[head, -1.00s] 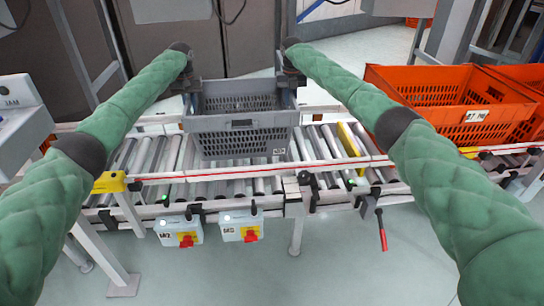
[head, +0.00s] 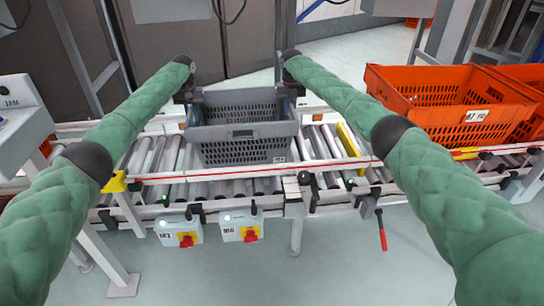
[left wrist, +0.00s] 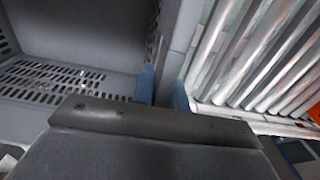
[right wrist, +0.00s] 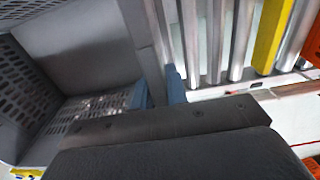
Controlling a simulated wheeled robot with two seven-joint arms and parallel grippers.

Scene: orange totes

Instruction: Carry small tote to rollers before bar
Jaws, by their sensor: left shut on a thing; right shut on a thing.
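The small grey tote (head: 242,148) is in the middle of the head view, over the roller conveyor. It looks empty and roughly level. My left gripper (head: 187,100) is shut on its left wall, and my right gripper (head: 290,88) is shut on its right wall. In the left wrist view the tote's wall (left wrist: 110,35) sits between the blue fingertips (left wrist: 162,90). In the right wrist view the tote wall (right wrist: 145,50) sits between the blue fingertips (right wrist: 158,90). The rollers (head: 165,155) show on both sides of the tote. The yellow bar (head: 351,150) crosses the rollers to its right. I cannot tell whether the tote's bottom touches the rollers.
Large orange totes (head: 450,100) stand on the conveyor at the right, beyond the yellow bar. A front rail (head: 240,173) runs along the conveyor. Two switch boxes (head: 180,231) hang below it. A grey console (head: 22,125) is at the far left. Rollers left of the bar are bare.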

